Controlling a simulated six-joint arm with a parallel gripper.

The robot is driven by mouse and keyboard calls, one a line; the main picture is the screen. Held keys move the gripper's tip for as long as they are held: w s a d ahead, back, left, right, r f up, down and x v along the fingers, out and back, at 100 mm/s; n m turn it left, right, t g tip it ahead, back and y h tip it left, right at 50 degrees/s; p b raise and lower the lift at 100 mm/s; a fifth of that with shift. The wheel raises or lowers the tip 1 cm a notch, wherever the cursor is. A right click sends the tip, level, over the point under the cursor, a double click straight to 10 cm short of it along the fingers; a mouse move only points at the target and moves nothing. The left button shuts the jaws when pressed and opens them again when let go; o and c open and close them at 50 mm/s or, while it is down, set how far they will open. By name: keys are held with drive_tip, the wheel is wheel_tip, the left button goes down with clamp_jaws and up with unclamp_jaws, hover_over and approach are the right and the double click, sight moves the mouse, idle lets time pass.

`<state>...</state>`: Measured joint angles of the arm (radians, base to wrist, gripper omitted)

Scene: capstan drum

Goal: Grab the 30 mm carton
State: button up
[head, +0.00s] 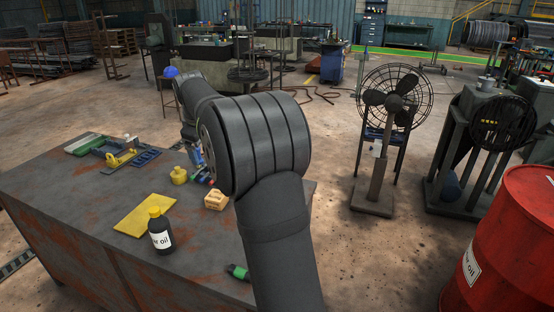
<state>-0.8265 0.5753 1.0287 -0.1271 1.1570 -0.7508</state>
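A small tan block (215,200) with a dark mark on its face sits on the worn metal table, just left of my arm's big dark joint. It looks like the carton, but its size cannot be read here. It stands free, with nothing touching it that I can see. My dark arm rises from the bottom of the head view, bends at that joint and runs away behind it.
The rusty grey table (95,225) also holds a yellow plate (146,214), a black oil bottle (160,232), a yellow weight-like piece (179,176), a green-and-black item (238,272) and tools at the far left. A fan (395,100) and red drum (510,245) stand right, off the table.

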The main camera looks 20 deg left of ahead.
drive_tip(key=n, duration=0.1)
drive_tip(key=n+h, duration=0.2)
drive_tip(key=n, duration=1.5)
approach(215, 197)
drive_tip(key=shift+t, duration=0.3)
drive_tip(key=x, duration=0.5)
drive_tip(key=shift+w+a, duration=0.1)
drive_tip(key=shift+a, duration=0.05)
drive_tip(key=x, duration=0.5)
drive_tip(key=shift+s+f, duration=0.25)
drive_tip(key=shift+s, duration=0.1)
drive_tip(key=c, duration=1.1)
